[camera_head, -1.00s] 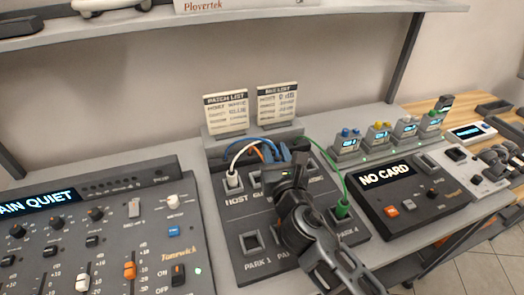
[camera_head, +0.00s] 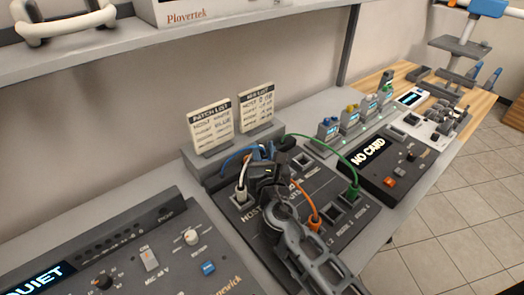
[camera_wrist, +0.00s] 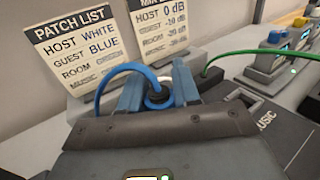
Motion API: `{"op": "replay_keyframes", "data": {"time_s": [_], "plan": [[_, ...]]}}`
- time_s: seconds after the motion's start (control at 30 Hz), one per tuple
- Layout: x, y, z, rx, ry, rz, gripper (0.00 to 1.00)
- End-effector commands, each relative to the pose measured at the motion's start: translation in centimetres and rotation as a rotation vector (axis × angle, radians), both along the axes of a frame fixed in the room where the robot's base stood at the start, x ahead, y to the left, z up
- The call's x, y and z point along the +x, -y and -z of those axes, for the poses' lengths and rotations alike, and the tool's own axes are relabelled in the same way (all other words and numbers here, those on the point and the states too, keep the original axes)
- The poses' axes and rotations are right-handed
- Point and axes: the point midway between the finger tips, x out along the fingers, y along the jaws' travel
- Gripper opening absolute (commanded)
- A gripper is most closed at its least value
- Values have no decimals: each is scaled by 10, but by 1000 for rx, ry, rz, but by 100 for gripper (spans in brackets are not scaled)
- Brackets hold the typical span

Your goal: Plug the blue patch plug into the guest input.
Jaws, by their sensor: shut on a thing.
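The patch panel (camera_head: 338,235) has a row of inputs at the back and park sockets in front. My gripper (camera_head: 266,155) is over the back row, just right of the white plug (camera_head: 241,194) in the host input. In the wrist view its two blue fingers (camera_wrist: 158,92) are shut on the blue plug (camera_wrist: 157,102), whose blue cable (camera_wrist: 108,82) loops to the left. The gripper hides the guest input and the plug's lower end, so I cannot tell whether it is seated. The patch list card (camera_wrist: 75,45) reads host white, guest blue.
An orange plug (camera_head: 314,222) and a green plug (camera_head: 353,190) stand in park sockets, with cables arching behind my gripper. The mixer (camera_head: 130,260) lies left, the "NO CARD" unit (camera_head: 385,165) right. A shelf (camera_head: 150,45) overhangs the back.

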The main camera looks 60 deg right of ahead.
Motion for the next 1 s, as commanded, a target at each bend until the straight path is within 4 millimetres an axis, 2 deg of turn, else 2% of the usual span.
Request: {"op": "replay_keyframes", "data": {"time_s": [0.03, 0.43, 1.0], "plan": [[0, 0, 8, 0, 0, 0, 2], [0, 0, 46, 0, 0, 0, 2], [0, 0, 50, 0, 0, -1, 2]]}}
